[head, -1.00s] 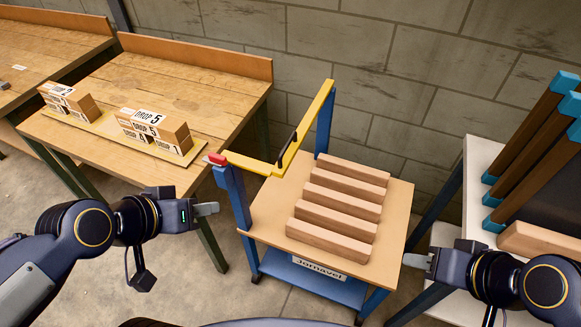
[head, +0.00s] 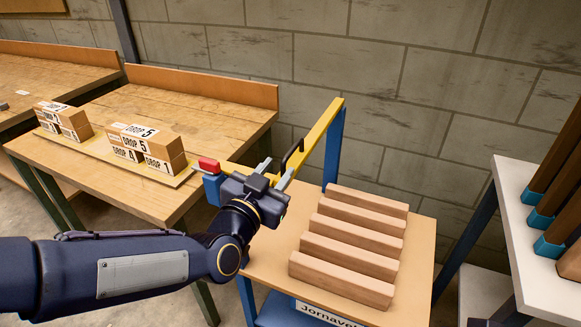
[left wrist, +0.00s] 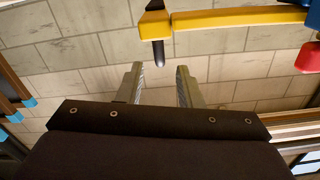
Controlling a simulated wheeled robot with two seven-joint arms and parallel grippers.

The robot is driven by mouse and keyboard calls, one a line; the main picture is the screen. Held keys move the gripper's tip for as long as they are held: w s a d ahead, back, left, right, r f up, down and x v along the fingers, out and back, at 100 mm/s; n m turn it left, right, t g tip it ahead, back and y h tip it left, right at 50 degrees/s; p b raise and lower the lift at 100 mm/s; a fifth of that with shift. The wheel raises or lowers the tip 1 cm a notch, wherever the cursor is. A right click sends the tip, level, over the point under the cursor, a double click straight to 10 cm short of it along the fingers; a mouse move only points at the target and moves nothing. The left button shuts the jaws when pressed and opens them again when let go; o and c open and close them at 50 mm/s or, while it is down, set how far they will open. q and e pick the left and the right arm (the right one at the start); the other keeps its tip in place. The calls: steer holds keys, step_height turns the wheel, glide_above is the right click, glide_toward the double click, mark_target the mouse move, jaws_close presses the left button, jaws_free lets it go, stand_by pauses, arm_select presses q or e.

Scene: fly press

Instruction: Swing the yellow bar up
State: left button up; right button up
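The yellow bar (head: 322,131) lies across the top of the blue-framed cart, between a blue post at the back and the red catch (head: 209,165) at its front left end. A black handle (head: 293,154) stands on the bar. My left gripper (head: 276,172) is beside the bar, near the handle, and hides part of the bar. In the left wrist view its fingers (left wrist: 160,84) are apart with nothing between them. The yellow bar (left wrist: 240,19) and dark handle (left wrist: 158,50) show beyond the fingertips. My right gripper is out of view.
Several wooden beams (head: 345,260) lie on the cart top (head: 420,258). A wooden bench (head: 190,105) with stacked labelled boxes (head: 145,145) stands at left. A white table (head: 520,240) with blue-tipped wooden pieces is at right. A block wall closes off the back.

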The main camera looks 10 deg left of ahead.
mark_target(301, 139)
arm_select(q)
steer(key=x, duration=0.7)
steer(key=shift+w, duration=0.2)
jaws_close()
